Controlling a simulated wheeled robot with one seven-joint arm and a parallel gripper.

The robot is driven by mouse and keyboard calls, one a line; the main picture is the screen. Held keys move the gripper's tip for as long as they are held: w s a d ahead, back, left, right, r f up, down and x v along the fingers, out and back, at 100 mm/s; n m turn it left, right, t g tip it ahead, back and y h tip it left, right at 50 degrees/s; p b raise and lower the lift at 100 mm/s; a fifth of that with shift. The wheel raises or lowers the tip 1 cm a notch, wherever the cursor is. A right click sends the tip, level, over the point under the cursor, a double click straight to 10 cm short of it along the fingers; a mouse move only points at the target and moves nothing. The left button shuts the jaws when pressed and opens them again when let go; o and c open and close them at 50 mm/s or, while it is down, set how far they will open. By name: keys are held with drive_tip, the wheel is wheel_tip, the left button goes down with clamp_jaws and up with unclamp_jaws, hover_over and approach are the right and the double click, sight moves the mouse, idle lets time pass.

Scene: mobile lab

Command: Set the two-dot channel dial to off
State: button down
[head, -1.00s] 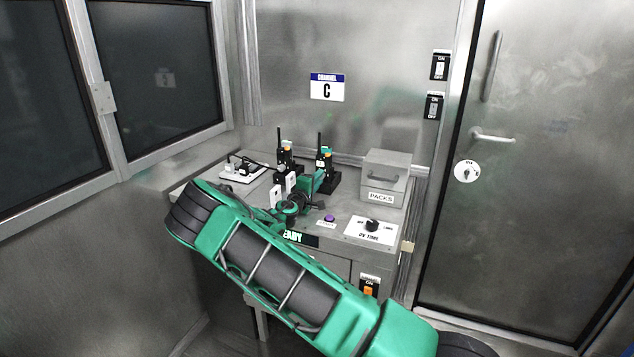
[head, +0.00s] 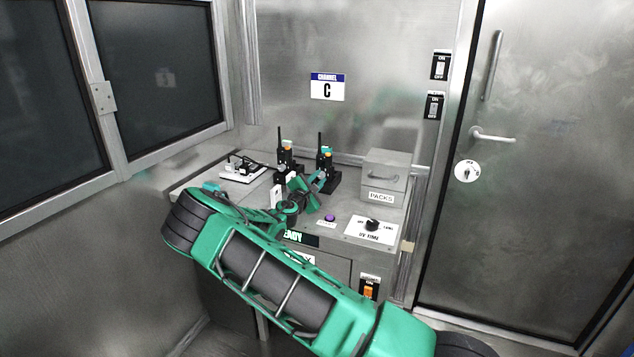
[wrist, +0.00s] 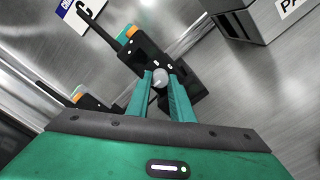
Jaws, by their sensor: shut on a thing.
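Two black radios with antennas and orange and teal tops stand in black holders, a left one (head: 285,155) and a right one (head: 325,160). In the wrist view, the nearer radio (wrist: 127,38) sits in its holder (wrist: 187,88), with a round grey dial (wrist: 160,77) on the holder's front. My gripper (wrist: 159,82) has its two green fingers on either side of this dial and is shut on it. In the head view my gripper (head: 314,182) is at the right radio's holder. The dial's markings and dots are too small or hidden to read.
On the bench, a grey PACKS box (head: 386,172) stands to the right, with a UV TIME knob (head: 372,225) and a purple button (head: 329,217) in front. A power strip (head: 243,170) lies at the left. A CHANNEL C sign (head: 327,87) is on the wall.

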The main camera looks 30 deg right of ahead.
drive_tip(key=shift+w+a+f+n, duration=0.1)
drive_tip(key=shift+a+f+n, duration=0.2)
drive_tip(key=c, duration=1.8)
unclamp_jaws()
drive_tip(key=shift+c, duration=0.2)
drive_tip(key=shift+d, duration=0.1)
drive_tip(key=v, duration=1)
drive_tip(key=shift+a+r, duration=0.15)
drive_tip(key=shift+a, duration=0.15)
